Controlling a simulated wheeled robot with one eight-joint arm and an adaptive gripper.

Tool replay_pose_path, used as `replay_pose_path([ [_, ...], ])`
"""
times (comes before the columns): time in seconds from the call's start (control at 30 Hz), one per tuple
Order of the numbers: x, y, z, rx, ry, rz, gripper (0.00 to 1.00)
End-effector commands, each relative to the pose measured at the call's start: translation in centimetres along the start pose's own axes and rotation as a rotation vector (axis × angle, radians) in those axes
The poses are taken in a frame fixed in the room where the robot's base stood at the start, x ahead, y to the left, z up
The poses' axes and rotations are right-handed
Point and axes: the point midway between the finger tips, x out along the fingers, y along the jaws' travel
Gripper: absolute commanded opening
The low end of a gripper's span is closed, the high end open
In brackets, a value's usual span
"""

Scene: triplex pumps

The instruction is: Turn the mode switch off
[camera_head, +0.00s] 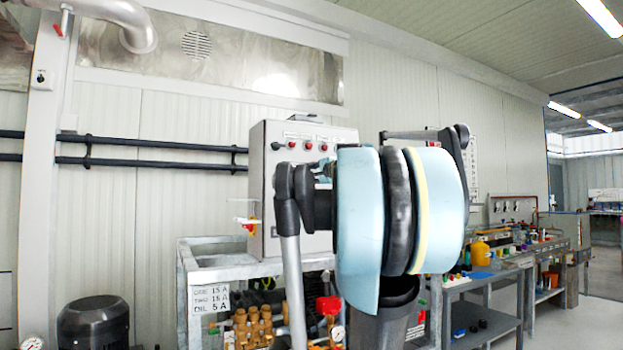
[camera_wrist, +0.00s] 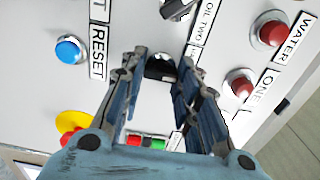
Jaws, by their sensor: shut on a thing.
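The light grey control panel fills most of the wrist view (camera_wrist: 120,20); its box stands behind my arm in the head view (camera_head: 262,150). A black rotary switch knob (camera_wrist: 160,67), which I take to be the mode switch, sits between my fingers. My gripper (camera_wrist: 162,68) is shut on this knob, with one finger on each side. The knob's own label and exact pointing direction are hidden or unclear. In the head view my arm hides the gripper and the switch.
A blue button (camera_wrist: 70,49) by a RESET label is left of my fingers. Red lamps or buttons (camera_wrist: 272,32) are at right, and another black switch (camera_wrist: 177,8) is above. A yellow and red button (camera_wrist: 74,122) is lower left. A cluttered bench (camera_head: 490,275) stands to the right.

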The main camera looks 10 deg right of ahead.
Motion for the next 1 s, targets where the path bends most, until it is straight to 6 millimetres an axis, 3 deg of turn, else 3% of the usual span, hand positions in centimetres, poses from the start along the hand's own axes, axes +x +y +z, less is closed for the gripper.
replay_pose_path([
  [0.13,0.0,0.2,-0.1,-0.003,0.004,0.002,0.06],
  [0.17,0.0,0.2,-0.1,-0.003,0.004,0.002,0.34],
  [0.23,0.0,0.2,-0.1,-0.003,0.004,0.002,0.5],
  [0.67,-0.4,0.1,0.0,-0.002,0.002,0.0,0.5],
  [1.0,-5.0,0.1,-0.1,-0.002,0.005,0.001,0.5],
])
